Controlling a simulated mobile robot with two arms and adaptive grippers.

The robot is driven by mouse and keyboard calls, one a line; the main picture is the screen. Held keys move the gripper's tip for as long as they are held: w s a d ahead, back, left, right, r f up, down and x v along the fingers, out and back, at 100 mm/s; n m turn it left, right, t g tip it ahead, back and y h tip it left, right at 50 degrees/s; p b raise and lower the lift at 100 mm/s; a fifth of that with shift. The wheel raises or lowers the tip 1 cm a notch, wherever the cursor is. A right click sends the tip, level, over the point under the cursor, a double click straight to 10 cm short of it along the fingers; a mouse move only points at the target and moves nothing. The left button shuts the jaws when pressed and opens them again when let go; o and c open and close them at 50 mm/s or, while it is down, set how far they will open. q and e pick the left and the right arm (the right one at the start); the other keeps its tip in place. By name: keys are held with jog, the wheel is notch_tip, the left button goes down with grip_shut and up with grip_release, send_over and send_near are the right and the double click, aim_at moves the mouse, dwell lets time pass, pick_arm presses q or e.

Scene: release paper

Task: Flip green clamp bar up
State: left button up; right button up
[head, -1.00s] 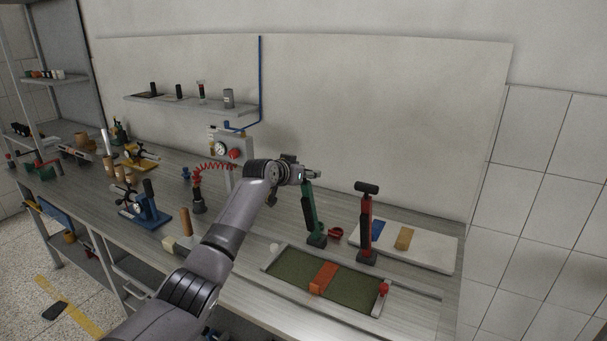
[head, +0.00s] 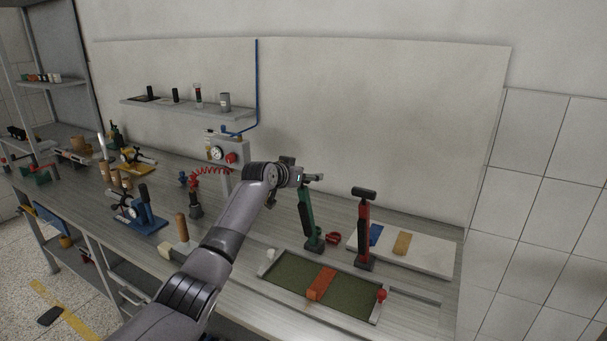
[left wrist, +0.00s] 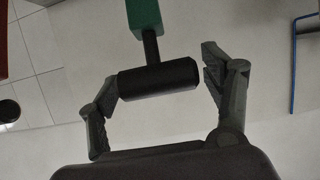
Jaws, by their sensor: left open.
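The green clamp bar (head: 306,213) stands nearly upright, leaning slightly left, at the back edge of the green mat board. My left gripper (head: 315,178) is at its top end. In the left wrist view, the green bar (left wrist: 144,14) ends in a black stem and a black cross handle (left wrist: 158,79). The handle lies between the open fingers of my left gripper (left wrist: 160,73). A gap shows at the right finger; whether the left finger touches the handle I cannot tell. The bar's top is partly hidden by the gripper in the head view. My right gripper is not in view.
A red clamp bar (head: 363,228) with a black cross handle stands upright to the right. The green mat board (head: 345,300) carries an orange block (head: 321,284). A white board (head: 432,257) lies behind. A gauge box (head: 230,152) and blue pipe stand behind my arm.

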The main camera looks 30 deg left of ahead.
pick_arm(q)
jog(key=shift+s, duration=0.25)
jog(key=v, duration=1.2)
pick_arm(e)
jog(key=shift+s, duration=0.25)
pick_arm(q)
jog(key=shift+w, duration=0.1)
